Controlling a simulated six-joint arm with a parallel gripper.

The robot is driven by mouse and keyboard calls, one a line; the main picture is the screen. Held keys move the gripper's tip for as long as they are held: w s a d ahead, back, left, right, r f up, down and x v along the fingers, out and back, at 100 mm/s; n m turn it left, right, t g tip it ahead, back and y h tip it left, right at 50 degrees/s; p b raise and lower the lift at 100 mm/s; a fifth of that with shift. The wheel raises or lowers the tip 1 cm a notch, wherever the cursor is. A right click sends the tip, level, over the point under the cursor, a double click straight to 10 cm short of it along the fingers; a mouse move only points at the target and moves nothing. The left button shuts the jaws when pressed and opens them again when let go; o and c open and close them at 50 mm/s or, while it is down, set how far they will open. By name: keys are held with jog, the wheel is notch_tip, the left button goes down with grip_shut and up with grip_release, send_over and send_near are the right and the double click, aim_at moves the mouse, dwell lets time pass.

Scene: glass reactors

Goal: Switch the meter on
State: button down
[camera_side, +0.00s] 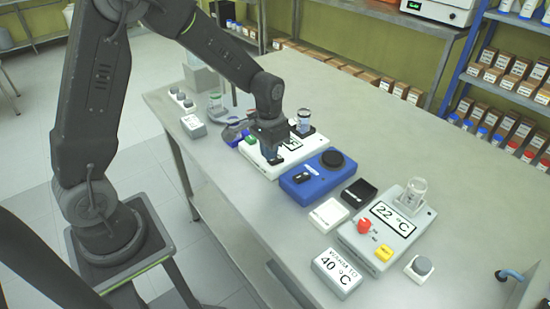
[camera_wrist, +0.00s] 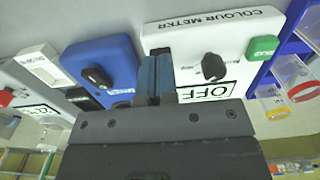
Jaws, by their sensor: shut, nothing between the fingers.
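The colour meter is a white box (camera_wrist: 185,38) with "COLOUR METER" printed on it. In the wrist view it has a green button (camera_wrist: 263,48), a black knob (camera_wrist: 213,66) and a display (camera_wrist: 205,92) reading "OFF". In the side view the meter (camera_side: 262,160) stands mid-table, partly hidden by my gripper. My gripper (camera_wrist: 158,62) is shut and empty, pointing down over the meter near the edge facing the blue box; it also shows in the side view (camera_side: 271,155). The knob lies beside the fingers in the wrist view. I cannot tell whether the fingertips touch the meter.
A blue box (camera_side: 318,177) with a black knob stands close beside the meter. Beyond it are a white block (camera_side: 328,216), a black block (camera_side: 359,193) and a hotplate (camera_side: 375,240) reading "22 °C". A blue rack (camera_wrist: 292,45) with vials flanks the meter's other side.

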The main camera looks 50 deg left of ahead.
jog(key=shift+f, duration=0.85)
jog(key=shift+r, duration=3.5)
jog(key=shift+r, duration=0.1)
jog(key=s+d+r+t, duration=0.2)
jog(key=s+r, duration=0.4)
jog(key=s, duration=0.3)
jog(key=s+d+r+t, duration=0.2)
jog(key=s+r, duration=0.4)
jog(key=s, duration=0.4)
jog(key=shift+d+r+t, duration=0.3)
jog(key=shift+t, duration=0.5)
jog(key=shift+w, duration=0.1)
